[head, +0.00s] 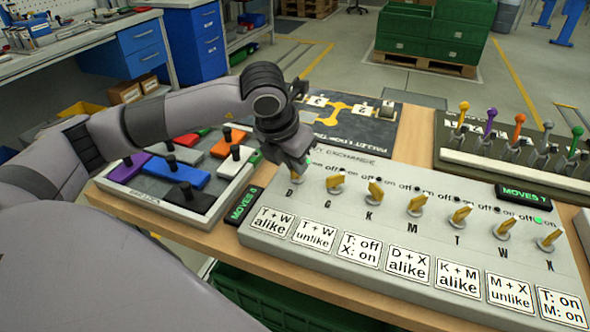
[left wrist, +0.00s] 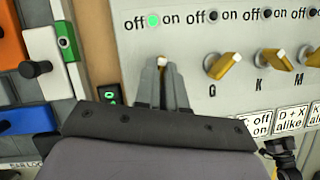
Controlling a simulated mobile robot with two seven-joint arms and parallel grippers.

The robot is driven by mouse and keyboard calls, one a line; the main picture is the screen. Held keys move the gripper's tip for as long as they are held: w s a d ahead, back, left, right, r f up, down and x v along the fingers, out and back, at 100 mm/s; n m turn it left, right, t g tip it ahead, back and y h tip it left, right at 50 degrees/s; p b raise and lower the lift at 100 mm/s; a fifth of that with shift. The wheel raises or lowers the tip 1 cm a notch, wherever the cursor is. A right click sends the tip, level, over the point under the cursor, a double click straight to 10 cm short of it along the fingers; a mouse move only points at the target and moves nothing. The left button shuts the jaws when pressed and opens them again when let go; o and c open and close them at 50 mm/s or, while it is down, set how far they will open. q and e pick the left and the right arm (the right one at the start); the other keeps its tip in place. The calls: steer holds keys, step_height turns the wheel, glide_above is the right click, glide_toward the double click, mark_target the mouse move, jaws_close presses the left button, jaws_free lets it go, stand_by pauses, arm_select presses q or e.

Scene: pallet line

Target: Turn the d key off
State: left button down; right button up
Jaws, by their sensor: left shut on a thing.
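The grey key panel (head: 335,250) lies on the wooden table with a row of yellow keys marked D, G, K, M, T, W and X. My left gripper (head: 297,168) is at the D key (head: 296,178), the leftmost one, and is shut on it. In the left wrist view the gripper (left wrist: 163,75) closes around the D key, whose pale tip (left wrist: 162,61) shows between the fingers. The green lamp (left wrist: 153,20) above the D key is lit, between "off" and "on". The G key (head: 335,184) stands just to the right. My right gripper is not in view.
A tray of coloured blocks (head: 206,213) lies left of the panel. A dark map board (head: 390,135) lies behind it, and a rack of coloured levers (head: 520,160) stands at the back right. Rule cards (head: 360,249) line the panel's front. A green lamp (head: 540,219) is lit above the X key.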

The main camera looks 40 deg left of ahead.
arm_select(q)
steer(key=n+y+b, duration=0.1)
steer(key=n+b, duration=0.1)
steer(key=n, duration=0.1)
steer(key=shift+d+f+n, duration=0.1)
steer(key=shift+d+n, duration=0.05)
steer(key=shift+n, duration=0.25)
steer(key=n+y+b, duration=0.1)
steer(key=n, duration=0.2)
steer(key=shift+d+n+g+y, duration=0.1)
steer(key=shift+n+g+y, duration=0.2)
steer(key=shift+y, duration=0.1)
steer(key=shift+w+r+n+y, duration=0.1)
steer(key=shift+r+n+y, duration=0.2)
steer(key=shift+n, duration=0.5)
steer(key=shift+n+g+p, duration=0.5)
steer(key=shift+n+p, duration=0.05)
steer(key=shift+n, duration=0.45)
steer(key=shift+f+n+y+p, duration=0.1)
steer(key=shift+n+y+p, duration=0.3)
steer(key=shift+n, duration=0.1)
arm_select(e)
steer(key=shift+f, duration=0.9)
arm_select(q)
steer(key=c, duration=1.2)
jaws_free()
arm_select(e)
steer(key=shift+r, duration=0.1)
